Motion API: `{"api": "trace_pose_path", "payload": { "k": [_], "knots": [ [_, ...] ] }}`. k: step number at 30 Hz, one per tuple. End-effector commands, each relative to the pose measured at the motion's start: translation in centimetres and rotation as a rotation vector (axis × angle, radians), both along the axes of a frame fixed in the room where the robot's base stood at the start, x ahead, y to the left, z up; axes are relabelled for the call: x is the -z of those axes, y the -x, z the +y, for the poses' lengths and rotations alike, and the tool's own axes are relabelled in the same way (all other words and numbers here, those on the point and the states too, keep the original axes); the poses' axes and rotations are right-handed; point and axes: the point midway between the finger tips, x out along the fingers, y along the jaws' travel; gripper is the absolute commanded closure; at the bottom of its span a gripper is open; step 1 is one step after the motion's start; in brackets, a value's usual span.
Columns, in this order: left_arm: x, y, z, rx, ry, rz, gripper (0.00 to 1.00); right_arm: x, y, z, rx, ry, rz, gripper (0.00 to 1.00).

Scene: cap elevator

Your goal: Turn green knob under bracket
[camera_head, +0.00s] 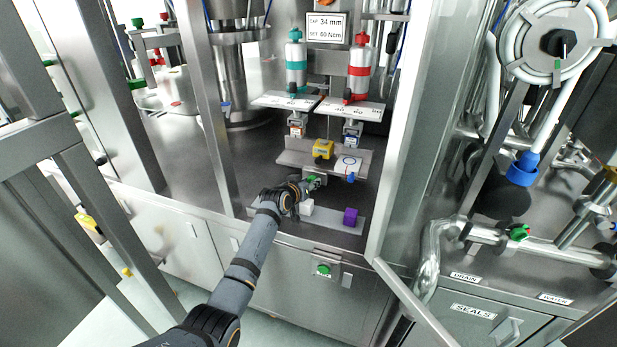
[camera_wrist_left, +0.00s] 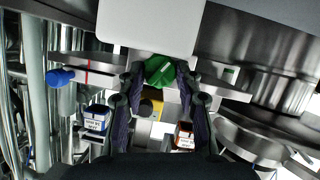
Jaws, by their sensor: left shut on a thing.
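The green knob (camera_head: 312,179) sits under the front edge of the metal bracket (camera_head: 295,160), at its middle, in the head view. My left gripper (camera_head: 306,184) is at the knob and partly covers it. In the left wrist view the green knob (camera_wrist_left: 159,71) lies between the two dark fingertips of my left gripper (camera_wrist_left: 160,76), and the gripper is shut on it. That view appears upside down relative to the head view. My right gripper is in neither view.
Teal-banded (camera_head: 296,62) and red-banded (camera_head: 359,66) bottles stand above. Metal posts frame the opening.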

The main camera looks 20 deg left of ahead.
Motion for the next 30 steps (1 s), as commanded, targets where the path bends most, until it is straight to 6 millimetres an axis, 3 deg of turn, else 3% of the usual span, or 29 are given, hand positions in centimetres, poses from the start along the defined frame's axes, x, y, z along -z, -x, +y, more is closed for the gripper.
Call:
{"api": "trace_pose_path", "payload": {
  "k": [1,6,13,30],
  "knots": [
    [-0.5,0.0,-0.2,0.001,-0.041,-0.001,0.97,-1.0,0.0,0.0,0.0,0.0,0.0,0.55],
    [-0.4,0.0,-0.3,0.001,-0.202,-0.007,0.97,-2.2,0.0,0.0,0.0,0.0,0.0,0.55],
    [-0.1,0.0,-0.6,0.002,-0.42,-0.015,0.97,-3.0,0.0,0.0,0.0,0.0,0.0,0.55],
    [0.5,0.0,-0.9,0.0,-0.887,-0.032,0.97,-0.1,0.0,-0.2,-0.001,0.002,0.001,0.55]
  ]
}}
